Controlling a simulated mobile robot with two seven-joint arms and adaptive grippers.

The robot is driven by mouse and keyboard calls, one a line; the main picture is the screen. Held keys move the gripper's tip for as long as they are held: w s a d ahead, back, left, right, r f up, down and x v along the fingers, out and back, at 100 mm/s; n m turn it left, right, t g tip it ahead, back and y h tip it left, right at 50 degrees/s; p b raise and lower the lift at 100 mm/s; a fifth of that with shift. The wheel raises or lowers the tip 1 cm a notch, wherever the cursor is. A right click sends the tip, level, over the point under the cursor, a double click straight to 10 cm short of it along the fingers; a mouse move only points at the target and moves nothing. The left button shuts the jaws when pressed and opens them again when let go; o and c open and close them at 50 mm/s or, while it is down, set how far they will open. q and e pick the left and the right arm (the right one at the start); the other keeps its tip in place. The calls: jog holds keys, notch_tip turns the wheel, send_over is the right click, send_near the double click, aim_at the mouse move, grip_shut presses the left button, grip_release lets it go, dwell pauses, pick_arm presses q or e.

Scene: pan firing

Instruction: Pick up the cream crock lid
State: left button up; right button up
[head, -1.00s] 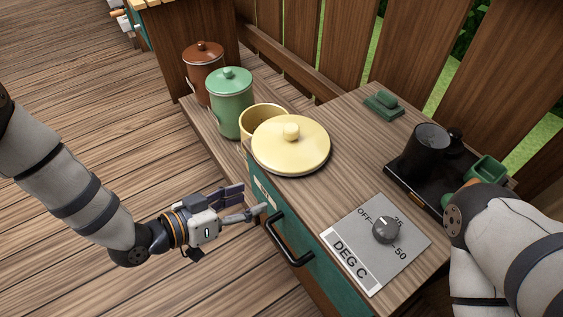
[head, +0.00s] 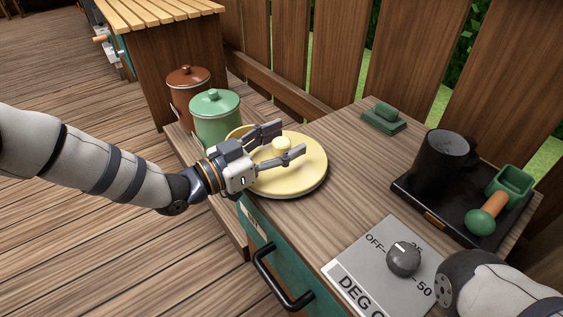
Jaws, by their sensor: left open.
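The cream crock lid (head: 305,175) is a pale yellow disc with a round knob (head: 281,144), lying on the wooden worktop near its left end. My left gripper (head: 291,140) is open over the lid, one finger on each side of the knob. I cannot tell whether the fingers touch it. My right gripper is out of view; only part of my right arm shows at the bottom right.
A green crock (head: 215,122) and a brown crock (head: 187,92), both lidded, stand behind my left gripper. A dark mug (head: 440,165) and a green-headed tool (head: 483,220) are on a black tray (head: 425,205) at right. A dial panel (head: 385,265) is in front. The worktop's middle is clear.

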pick_arm(q)
jog(key=shift+r, duration=0.1)
grip_shut()
